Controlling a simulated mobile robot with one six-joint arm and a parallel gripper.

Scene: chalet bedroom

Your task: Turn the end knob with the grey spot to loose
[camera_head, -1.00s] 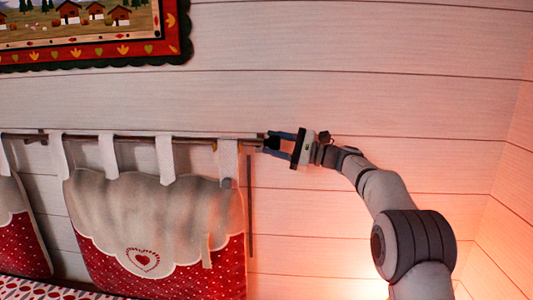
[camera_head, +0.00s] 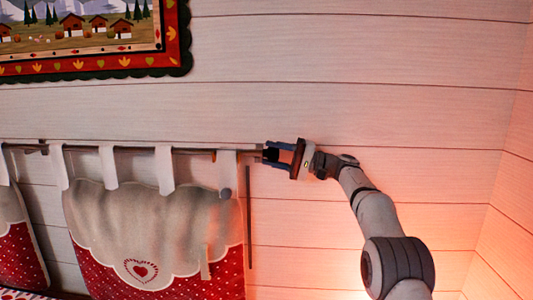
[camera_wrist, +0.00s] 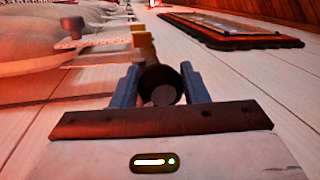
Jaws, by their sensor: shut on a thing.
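The dark round end knob (camera_wrist: 158,80) sits between the two blue fingers of my gripper (camera_wrist: 158,88) in the wrist view. A grey spot (camera_wrist: 163,96) shows on its end face, low and slightly right of its middle. In the head view my gripper (camera_head: 272,154) is shut on the knob at the right end of the rod (camera_head: 200,149). The fingers hide the knob's sides. The rod runs left along the wall from the knob.
Cushions (camera_head: 150,235) hang by white tabs from the rod, left of my gripper. A rounded grey peg (camera_head: 225,193) shows at the near cushion. A framed picture (camera_head: 90,70) hangs above. The wall right of the rod end is bare.

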